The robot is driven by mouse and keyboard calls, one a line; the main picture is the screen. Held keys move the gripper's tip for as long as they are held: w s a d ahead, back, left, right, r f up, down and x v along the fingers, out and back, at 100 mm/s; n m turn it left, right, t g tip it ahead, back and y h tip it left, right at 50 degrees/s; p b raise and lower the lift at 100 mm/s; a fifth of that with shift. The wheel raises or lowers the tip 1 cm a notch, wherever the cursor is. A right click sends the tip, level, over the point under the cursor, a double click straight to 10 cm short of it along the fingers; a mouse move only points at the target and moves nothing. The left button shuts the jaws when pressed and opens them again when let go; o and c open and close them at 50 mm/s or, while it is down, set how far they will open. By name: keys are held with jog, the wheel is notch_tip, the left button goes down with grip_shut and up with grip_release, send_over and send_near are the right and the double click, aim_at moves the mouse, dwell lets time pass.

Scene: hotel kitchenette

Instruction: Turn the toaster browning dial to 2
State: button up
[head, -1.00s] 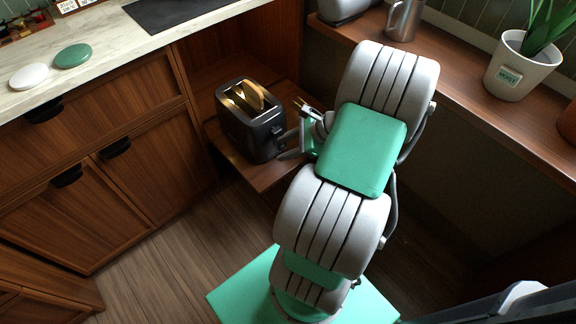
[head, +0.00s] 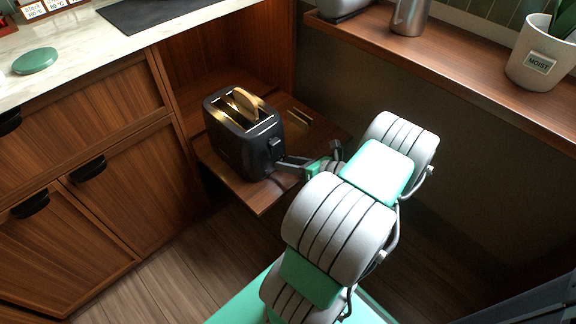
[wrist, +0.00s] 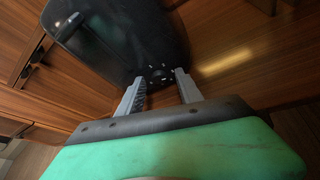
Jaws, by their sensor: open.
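In the wrist view the toaster's dark end (wrist: 115,38) fills the upper left. The round browning dial (wrist: 159,75), ringed by small pale marks, shows between and just beyond my fingertips. The setting is too small to read. My gripper (head: 283,167) is open at the toaster's lower end; its two fingers (wrist: 158,88) straddle the dial in view. I cannot tell whether they touch it.
The wooden shelf (head: 262,194) has bare room in front of and right of the toaster. A cabinet (head: 120,190) and pale counter with a green disc (head: 36,61) are at left. A higher ledge (head: 450,62) with a metal mug (head: 411,14) and potted plant (head: 543,55) is at right.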

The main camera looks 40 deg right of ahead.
jog(key=shift+w, duration=0.1)
jog(key=shift+c, duration=0.3)
grip_shut()
